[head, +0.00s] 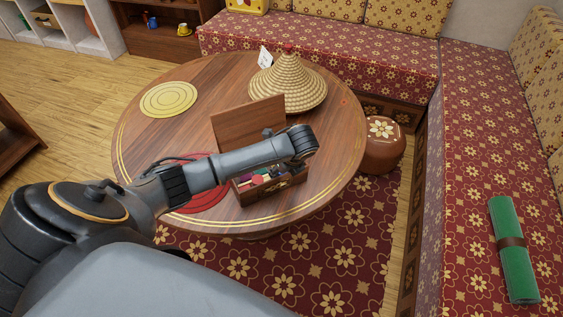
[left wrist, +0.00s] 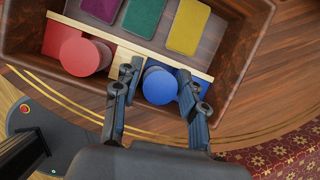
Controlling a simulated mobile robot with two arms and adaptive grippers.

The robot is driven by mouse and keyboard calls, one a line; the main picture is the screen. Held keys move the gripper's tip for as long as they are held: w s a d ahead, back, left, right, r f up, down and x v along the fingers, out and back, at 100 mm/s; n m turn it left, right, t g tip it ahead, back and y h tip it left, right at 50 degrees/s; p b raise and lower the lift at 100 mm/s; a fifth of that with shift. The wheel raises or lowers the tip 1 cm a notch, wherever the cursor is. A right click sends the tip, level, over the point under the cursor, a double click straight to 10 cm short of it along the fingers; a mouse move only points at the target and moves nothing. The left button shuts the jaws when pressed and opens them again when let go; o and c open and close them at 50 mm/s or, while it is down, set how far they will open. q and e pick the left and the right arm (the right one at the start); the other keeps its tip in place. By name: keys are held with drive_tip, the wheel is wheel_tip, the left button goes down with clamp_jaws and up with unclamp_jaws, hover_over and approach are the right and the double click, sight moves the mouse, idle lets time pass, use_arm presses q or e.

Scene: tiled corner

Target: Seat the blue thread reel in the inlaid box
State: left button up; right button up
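The inlaid box (head: 274,193) stands on the round wooden table with its lid (head: 240,125) raised. In the left wrist view the box (left wrist: 252,45) shows coloured compartments. The blue thread reel (left wrist: 160,87) is upright in or just over the blue-lined compartment (left wrist: 198,77); how deep it sits I cannot tell. A red reel (left wrist: 84,56) stands in the red compartment to its left. My left gripper (left wrist: 161,84) has one finger on each side of the blue reel, with narrow gaps, so it looks open. My right gripper is not seen.
The round table (head: 333,141) also bears a woven cone (head: 288,85), a white card (head: 265,57), a yellow mat (head: 168,99) and a red mat (head: 207,196) partly under my arm. A stool (head: 383,150) and patterned benches (head: 490,170) stand to the right.

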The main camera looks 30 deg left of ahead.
use_arm(q)
drive_tip(key=p+v, duration=0.1)
drive_tip(key=v, duration=1.1)
